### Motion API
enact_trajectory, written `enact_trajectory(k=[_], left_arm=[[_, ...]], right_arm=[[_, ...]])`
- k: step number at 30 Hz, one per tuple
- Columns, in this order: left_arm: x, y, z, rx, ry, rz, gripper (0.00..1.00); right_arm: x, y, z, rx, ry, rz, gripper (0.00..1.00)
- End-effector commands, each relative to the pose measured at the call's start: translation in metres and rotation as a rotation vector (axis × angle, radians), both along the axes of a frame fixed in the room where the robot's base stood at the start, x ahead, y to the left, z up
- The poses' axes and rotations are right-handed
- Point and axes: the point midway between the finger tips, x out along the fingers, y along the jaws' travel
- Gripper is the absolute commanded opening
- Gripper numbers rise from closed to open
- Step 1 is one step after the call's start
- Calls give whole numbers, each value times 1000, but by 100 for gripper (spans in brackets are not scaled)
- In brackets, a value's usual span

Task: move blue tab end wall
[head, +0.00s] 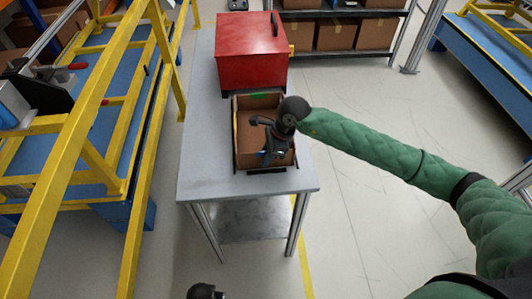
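An open brown box (238,150) stands on the grey table, in front of the red case. A small bit of blue (262,154) shows inside it near the lower end, partly covered by my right gripper; I cannot tell whether it is the blue tab. A green patch (258,97) is on the box's far end wall. My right gripper (268,157) reaches down into the box from the right. Its fingers are dark and small, so I cannot tell whether they are open or touch the blue.
The grey table (205,180) has bare room left of the box and at its near edge. A red case (250,55) stands behind the box. A yellow frame (150,150) with blue panels is on the left. Shelves with cartons (335,35) stand at the back.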

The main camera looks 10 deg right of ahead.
Motion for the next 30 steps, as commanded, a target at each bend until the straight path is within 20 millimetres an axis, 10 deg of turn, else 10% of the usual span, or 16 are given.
enact_trajectory(k=[9,14,30], left_arm=[[0,0,-3,1,-2,0,36],[0,0,-3,0,-2,0,36],[-2,0,-3,0,0,1,36]], right_arm=[[0,1,-2,0,0,0,26],[0,1,-2,0,0,0,0],[0,1,-2,0,0,0,0]])
